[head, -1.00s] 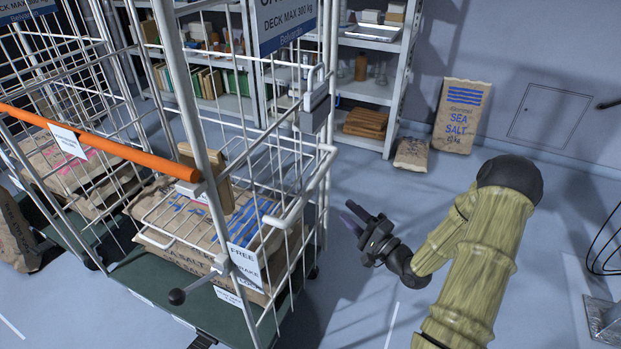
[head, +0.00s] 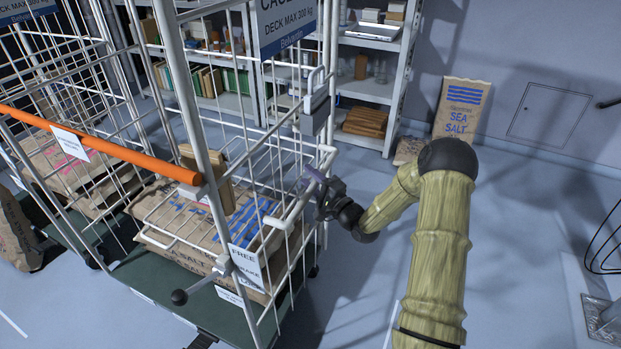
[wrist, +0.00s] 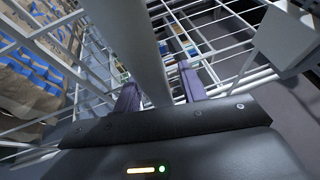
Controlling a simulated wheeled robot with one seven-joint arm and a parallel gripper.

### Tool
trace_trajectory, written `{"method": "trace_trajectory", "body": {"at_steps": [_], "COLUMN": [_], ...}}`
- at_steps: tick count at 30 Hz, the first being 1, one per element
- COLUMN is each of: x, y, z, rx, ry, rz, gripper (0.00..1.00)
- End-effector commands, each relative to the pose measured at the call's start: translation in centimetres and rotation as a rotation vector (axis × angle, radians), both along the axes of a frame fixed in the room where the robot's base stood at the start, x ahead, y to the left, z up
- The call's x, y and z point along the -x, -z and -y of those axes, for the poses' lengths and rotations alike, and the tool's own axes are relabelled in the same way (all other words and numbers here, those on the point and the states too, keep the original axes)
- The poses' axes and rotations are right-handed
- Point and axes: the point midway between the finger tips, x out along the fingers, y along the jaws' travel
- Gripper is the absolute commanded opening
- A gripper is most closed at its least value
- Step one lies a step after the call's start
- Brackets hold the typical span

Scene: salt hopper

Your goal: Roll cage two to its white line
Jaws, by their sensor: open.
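The near roll cage (head: 331,95) is white wire with salt sacks (head: 190,225) on its green deck. Its sign (head: 285,22) starts with "CAGE", but the number is not legible. My gripper (head: 318,180) is open at the cage's right side, by its white tube handle. In the wrist view, a white tube (wrist: 132,45) runs between my two purple fingers (wrist: 160,88), which are not closed on it. A brake lever with a black knob (head: 179,297) sits low at the front, near a label reading FREE, BRAKE, LOCK. A white floor line (head: 391,322) lies right of the cage.
A second cage (head: 72,95) stands to the left, and an orange bar (head: 100,144) crosses both fronts. Shelving (head: 395,90) and a sea salt sack (head: 461,110) stand at the back. Another white line (head: 12,325) is at lower left. Floor at right is mostly clear.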

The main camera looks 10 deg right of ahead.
Motion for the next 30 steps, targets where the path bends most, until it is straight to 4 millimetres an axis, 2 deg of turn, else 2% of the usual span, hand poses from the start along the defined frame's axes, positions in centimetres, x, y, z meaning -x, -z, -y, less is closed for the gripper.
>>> {"method": "trace_trajectory", "body": {"at_steps": [8,11,15,25,30], "x": [-0.2,-0.2,-0.2,-0.1,0.1], "y": [0.0,0.0,0.0,0.0,0.1], "z": [-0.1,-0.1,-0.1,0.2,1.2], "rx": [-0.001,-0.001,-0.001,0.0,0.0], "ry": [0.001,0.001,0.001,0.001,0.007], "rz": [-0.001,-0.001,-0.001,-0.001,-0.003], "gripper": [0.41,0.26,0.0,0.0,0.0]}}
